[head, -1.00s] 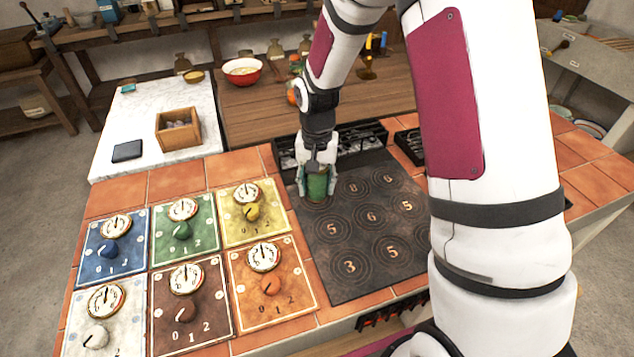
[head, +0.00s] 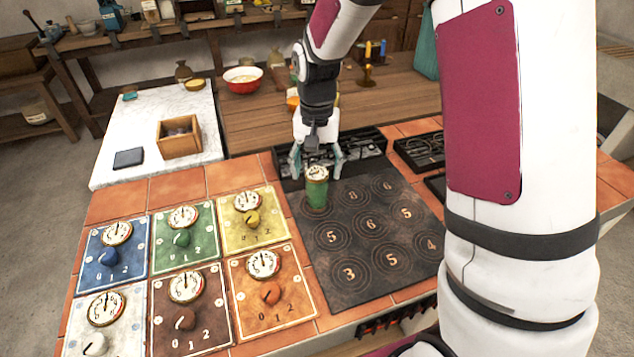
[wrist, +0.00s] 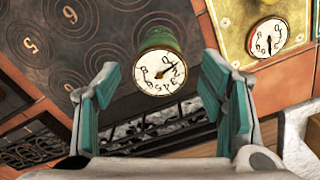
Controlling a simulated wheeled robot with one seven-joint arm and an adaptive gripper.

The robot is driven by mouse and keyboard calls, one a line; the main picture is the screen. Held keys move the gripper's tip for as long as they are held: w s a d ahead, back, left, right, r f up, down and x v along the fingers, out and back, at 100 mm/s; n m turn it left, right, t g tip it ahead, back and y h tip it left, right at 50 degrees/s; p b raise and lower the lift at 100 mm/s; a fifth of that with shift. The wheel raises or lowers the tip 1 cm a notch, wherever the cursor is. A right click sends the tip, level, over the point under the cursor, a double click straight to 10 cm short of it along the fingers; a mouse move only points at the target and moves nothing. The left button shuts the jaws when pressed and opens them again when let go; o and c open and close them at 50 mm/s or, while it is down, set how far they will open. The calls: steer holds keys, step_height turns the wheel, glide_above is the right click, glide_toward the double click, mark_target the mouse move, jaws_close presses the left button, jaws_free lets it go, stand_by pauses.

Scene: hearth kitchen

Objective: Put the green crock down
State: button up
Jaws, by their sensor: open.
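The green crock (head: 317,189) stands upright on the dark hob plate (head: 345,285), at the plate's back left corner. It has a round white dial on its top, which faces the camera in the wrist view (wrist: 163,72). My gripper (head: 317,172) is open and empty, with one teal-padded finger on each side of the crock's top and a little behind it. In the wrist view the open fingers (wrist: 160,85) spread apart with the crock between and just beyond their tips, and I see a gap on both sides.
Numbered rings cover the hob plate. Coloured dial panels, such as the yellow one (head: 250,215), lie to the left on orange tiles. A black grate (head: 360,150) is behind the crock. A wooden box (head: 179,138) sits on the marble slab (head: 115,170).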

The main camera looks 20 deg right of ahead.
steer(key=shift+s+r, duration=0.1)
steer(key=shift+r, duration=2.3)
steer(key=s+r+n+t, duration=0.2)
steer(key=s+r, duration=0.9)
steer(key=s, duration=0.2)
steer(key=s+r+n+t, duration=0.1)
steer(key=s+n, duration=0.2)
steer(key=s, duration=1.2)
steer(key=shift+s+d, duration=0.2)
steer(key=shift+s, duration=0.1)
steer(key=shift+r, duration=0.2)
steer(key=shift+t, duration=0.6)
step_height(320, 180, up, 4)
steer(key=p, duration=0.3)
steer(key=shift+r, duration=0.1)
